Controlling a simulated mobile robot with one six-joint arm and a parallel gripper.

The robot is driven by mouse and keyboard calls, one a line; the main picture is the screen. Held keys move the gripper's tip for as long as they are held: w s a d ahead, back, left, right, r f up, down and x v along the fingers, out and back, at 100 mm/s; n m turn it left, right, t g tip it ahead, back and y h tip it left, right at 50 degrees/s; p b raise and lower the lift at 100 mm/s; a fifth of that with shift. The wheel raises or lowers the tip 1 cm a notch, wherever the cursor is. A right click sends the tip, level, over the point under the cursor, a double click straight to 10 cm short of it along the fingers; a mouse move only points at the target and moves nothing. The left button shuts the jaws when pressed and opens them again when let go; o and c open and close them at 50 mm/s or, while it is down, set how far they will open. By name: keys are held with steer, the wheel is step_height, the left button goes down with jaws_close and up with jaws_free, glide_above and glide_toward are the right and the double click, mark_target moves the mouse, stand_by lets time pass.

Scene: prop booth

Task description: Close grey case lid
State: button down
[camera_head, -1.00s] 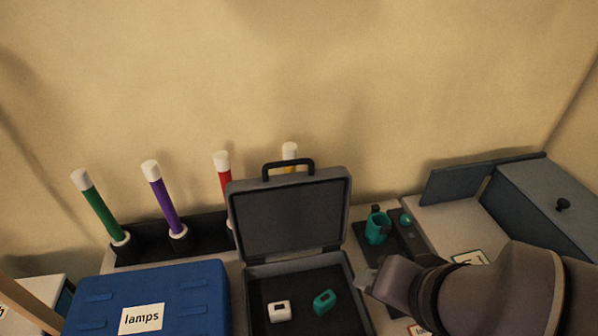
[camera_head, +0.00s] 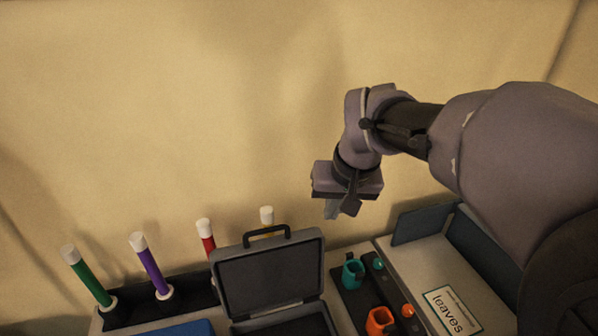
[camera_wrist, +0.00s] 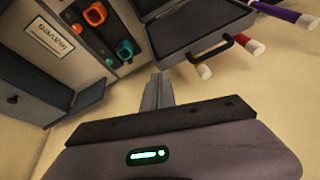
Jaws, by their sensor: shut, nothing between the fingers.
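The grey case stands open in the head view, with its lid (camera_head: 270,282) upright at the back and a black handle (camera_head: 266,232) on the lid's top edge. Only a strip of the case's dark inside (camera_head: 300,326) shows; the rest is cut off by the frame's bottom. My gripper (camera_head: 333,211) is shut and empty. It hangs above and to the right of the lid's top, apart from it. In the wrist view my fingers (camera_wrist: 158,88) point towards the case lid (camera_wrist: 182,25), and the handle (camera_wrist: 212,52) lies just beyond them.
Green, purple and red white-capped sticks (camera_head: 150,265) stand in a black rack left of the case. Teal (camera_head: 352,273) and orange (camera_head: 380,321) cups sit on a dark strip to the right. Beside them is a box labelled "leaves" (camera_head: 452,308). A blue case (camera_head: 185,329) shows at the bottom.

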steer(key=w+a+f+n+g+p, duration=0.1)
steer(key=w+a+p, duration=0.1)
steer(key=w, duration=0.4)
steer(key=w+a+f+n+p, duration=0.2)
steer(key=w+p, duration=0.1)
steer(key=w, duration=0.3)
step_height(320, 180, down, 10)
steer(key=s+b, duration=0.1)
steer(key=b, duration=0.1)
steer(key=shift+s+d+h+b, duration=0.15)
steer(key=shift+d+h+b, duration=0.15)
steer(key=shift+d+b, duration=0.1)
steer(key=shift+s, duration=0.1)
